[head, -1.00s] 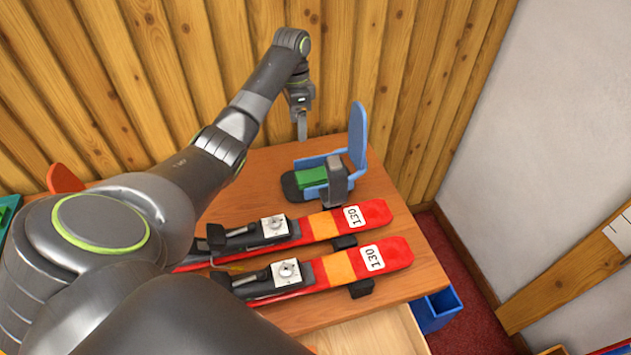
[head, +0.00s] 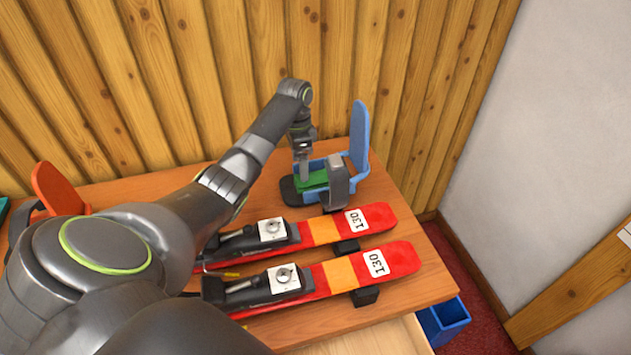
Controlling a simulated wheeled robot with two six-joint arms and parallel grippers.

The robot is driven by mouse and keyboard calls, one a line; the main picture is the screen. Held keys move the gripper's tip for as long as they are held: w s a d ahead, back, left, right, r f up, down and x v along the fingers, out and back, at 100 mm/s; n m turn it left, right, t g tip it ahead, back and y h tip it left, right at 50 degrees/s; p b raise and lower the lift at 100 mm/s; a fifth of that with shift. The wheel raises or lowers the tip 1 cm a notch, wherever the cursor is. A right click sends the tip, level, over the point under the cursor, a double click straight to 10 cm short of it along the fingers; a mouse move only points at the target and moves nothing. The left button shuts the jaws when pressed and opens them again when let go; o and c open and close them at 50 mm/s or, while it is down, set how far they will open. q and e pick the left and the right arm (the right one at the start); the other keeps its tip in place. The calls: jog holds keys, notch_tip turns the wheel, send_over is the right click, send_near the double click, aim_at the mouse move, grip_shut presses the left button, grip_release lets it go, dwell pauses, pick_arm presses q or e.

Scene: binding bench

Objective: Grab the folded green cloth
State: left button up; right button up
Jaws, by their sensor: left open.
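The folded green cloth (head: 317,181) lies in the blue snowboard-style binding (head: 360,138) at the back right of the bench, partly hidden by my gripper and the binding's grey strap (head: 338,182). My left gripper (head: 304,178) points down at the cloth's left part, with its fingertips at or just above it. Its jaws are open, and contact with the cloth cannot be told. My right gripper is not in view.
Two red and orange skis (head: 362,220) marked 130 lie across the wooden bench (head: 414,219) in front of the binding. An orange binding (head: 58,187) stands at the left. A wooden plank wall rises close behind.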

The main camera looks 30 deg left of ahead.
aim_at(316, 181)
pick_arm(q)
jog(key=f, duration=0.5)
jog(key=shift+s+d, duration=0.25)
jog(key=shift+d, duration=0.05)
jog(key=c, duration=0.7)
jog(key=shift+r, duration=0.1)
jog(key=shift+c, duration=0.2)
